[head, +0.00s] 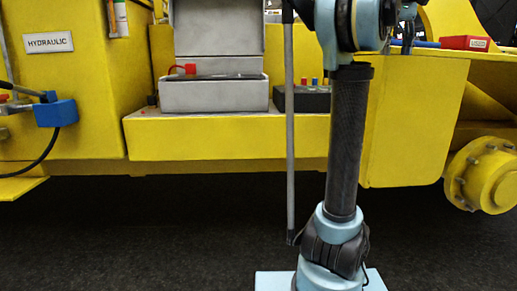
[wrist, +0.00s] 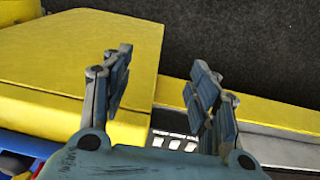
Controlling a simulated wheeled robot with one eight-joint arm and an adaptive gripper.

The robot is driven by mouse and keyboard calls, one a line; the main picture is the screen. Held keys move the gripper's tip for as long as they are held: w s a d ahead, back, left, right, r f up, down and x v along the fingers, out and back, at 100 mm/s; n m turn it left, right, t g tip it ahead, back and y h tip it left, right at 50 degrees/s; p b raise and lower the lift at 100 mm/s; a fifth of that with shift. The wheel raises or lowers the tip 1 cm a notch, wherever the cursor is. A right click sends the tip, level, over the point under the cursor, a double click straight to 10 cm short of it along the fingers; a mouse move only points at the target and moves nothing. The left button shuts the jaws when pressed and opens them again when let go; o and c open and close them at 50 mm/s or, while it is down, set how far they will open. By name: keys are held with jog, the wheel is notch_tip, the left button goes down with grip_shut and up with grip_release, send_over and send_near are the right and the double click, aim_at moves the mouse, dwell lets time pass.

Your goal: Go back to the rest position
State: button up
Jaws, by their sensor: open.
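My gripper (wrist: 162,68) shows in the wrist view with its two blue-grey fingers spread wide apart. Nothing is between the fingers. Beyond them are yellow machine surfaces (wrist: 75,62) and the dark floor (wrist: 240,45). In the head view my light blue and black arm stands upright right of the middle, in front of the yellow machine (head: 230,138). The arm's upper end leaves the top of the picture, and I cannot make out my gripper there.
An open grey box (head: 215,96) stands on the yellow ledge, with a red item at its rim. A dark box with coloured knobs (head: 312,100) is beside it. A blue block (head: 56,112) is at left, a red box (head: 464,43) at right. The floor (head: 150,235) is clear.

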jog(key=s+a+f+t, duration=0.1)
jog(key=s+a+f, duration=0.2)
jog(key=a+f, duration=0.75)
jog(key=s+a+f, duration=0.2)
jog(key=a+f, duration=0.5)
jog(key=f, duration=0.7)
jog(key=s+a+f, duration=0.3)
jog(key=s+f, duration=0.1)
jog(key=f, duration=0.5)
jog(key=s+a+f, duration=0.3)
jog(key=s+f, duration=0.2)
jog(key=f, duration=0.5)
jog(key=s+a+f, duration=0.3)
jog(key=s+f, duration=0.1)
jog(key=f, duration=0.5)
jog(key=shift+s+a+f+t, duration=0.2)
jog(key=shift+a+f+t, duration=0.05)
jog(key=shift+a+t, duration=0.1)
jog(key=shift+w+f, duration=0.2)
jog(key=shift+w, duration=0.25)
